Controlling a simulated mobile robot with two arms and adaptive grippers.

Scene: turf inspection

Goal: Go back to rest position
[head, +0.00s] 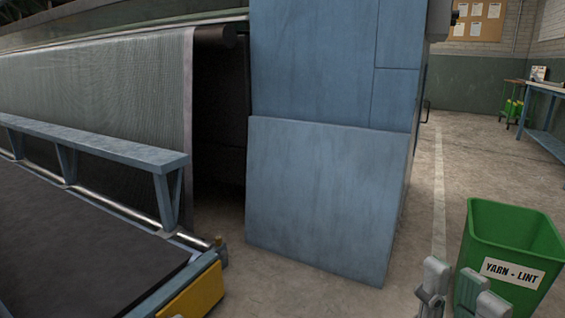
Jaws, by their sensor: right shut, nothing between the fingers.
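My right gripper (455,290) shows at the bottom right edge, just in front of a green bin. Its grey fingers are shut with nothing held, and its lower part is cut off by the frame. My left gripper is not in view.
The green bin (508,240), labelled "YARN - LINT", stands on the floor at the right. A large blue machine cabinet (315,190) fills the middle. A blue rail (110,148) and hanging grey fabric (100,80) are at the left. Bare floor (455,150) lies right of the cabinet.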

